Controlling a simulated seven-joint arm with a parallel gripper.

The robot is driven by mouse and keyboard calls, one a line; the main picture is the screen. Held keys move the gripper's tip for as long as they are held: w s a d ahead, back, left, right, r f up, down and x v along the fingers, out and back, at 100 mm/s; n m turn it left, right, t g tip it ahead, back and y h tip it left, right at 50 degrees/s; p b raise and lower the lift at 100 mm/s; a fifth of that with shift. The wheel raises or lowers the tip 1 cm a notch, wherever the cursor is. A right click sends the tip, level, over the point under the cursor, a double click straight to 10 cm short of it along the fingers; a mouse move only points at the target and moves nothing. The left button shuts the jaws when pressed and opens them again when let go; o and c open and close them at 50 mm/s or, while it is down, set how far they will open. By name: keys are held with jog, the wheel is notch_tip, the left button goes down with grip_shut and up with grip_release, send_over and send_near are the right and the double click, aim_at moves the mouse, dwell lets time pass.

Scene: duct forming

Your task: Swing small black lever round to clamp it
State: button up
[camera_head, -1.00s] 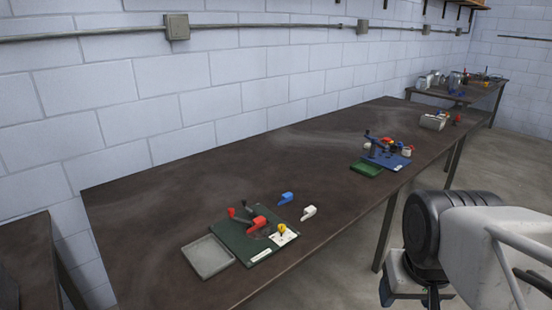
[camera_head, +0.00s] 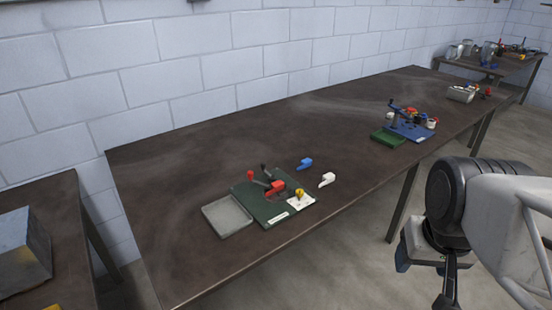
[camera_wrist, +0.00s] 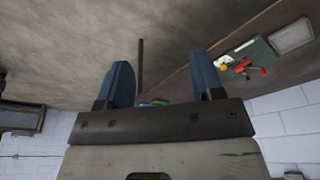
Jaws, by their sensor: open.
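A dark green fixture board (camera_head: 250,207) lies on the brown table. On it are red parts (camera_head: 277,187) and a small black lever (camera_head: 268,173) with a knob, leaning up at the back; its exact pose is too small to tell. A white plate with a yellow knob (camera_head: 299,195) sits at the board's right corner. My gripper (camera_wrist: 163,78) is open and empty in the wrist view, far from the board. The board (camera_wrist: 257,52) shows there small, at upper right. In the head view my gripper is low at the right edge, beyond the table front.
A grey tray (camera_head: 227,216) sits left of the board. A blue piece (camera_head: 305,164) and a white piece (camera_head: 327,180) lie loose behind and right of it. A blue fixture (camera_head: 412,128) with a green tray (camera_head: 388,138) stands farther along. The table between is clear.

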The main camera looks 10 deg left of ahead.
jog(key=shift+c, duration=0.2)
jog(key=shift+c, duration=0.9)
jog(key=w+a+r+n+g, duration=0.1)
jog(key=w+a+n, duration=0.45)
jog(key=w, duration=1.05)
jog(key=w+a+r+n, duration=0.2)
jog(key=w+a, duration=0.6)
jog(key=w, duration=0.9)
jog(key=w+a+f+n, duration=0.2)
jog(key=w+a+f, duration=0.4)
jog(key=w+a, duration=0.2)
jog(key=w+a+f+n+g, duration=0.1)
jog(key=w+a+f+n, duration=0.1)
jog(key=w+a+f, duration=0.4)
jog(key=w+a+f+n, duration=0.2)
jog(key=w+a+f, duration=0.4)
jog(key=w+a, duration=0.4)
jog(key=shift+g, duration=0.3)
jog(key=shift+f, duration=0.15)
